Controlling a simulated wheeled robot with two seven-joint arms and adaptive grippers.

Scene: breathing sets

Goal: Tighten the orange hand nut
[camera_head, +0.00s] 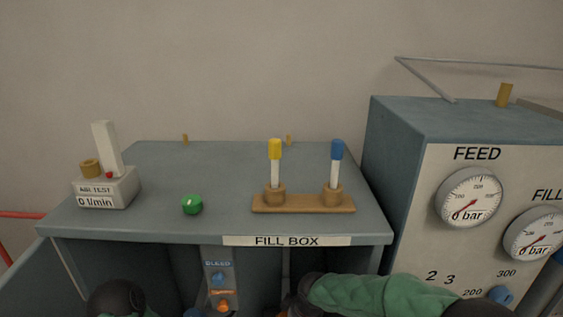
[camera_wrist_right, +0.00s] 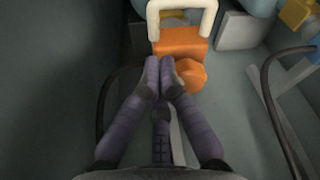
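In the right wrist view, a rounded orange part (camera_wrist_right: 191,75), which looks like the orange hand nut, sits against an orange block (camera_wrist_right: 182,42) under a white loop handle. My right gripper (camera_wrist_right: 160,64) has its purple fingers brought together at the tips, just left of the rounded part and below the block. The fingers partly cover the orange parts. I see nothing between the tips, and cannot tell if they touch the nut. In the head view, my right forearm with its green sleeve crosses the bottom edge.
The fill box top (camera_head: 230,165) carries a flow tester (camera_head: 107,188), a green knob (camera_head: 192,204) and a wooden stand (camera_head: 303,204) with yellow- and blue-capped tubes. The gauge panel (camera_head: 430,240) stands at right. A dark hose (camera_wrist_right: 268,95) curves right of my gripper.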

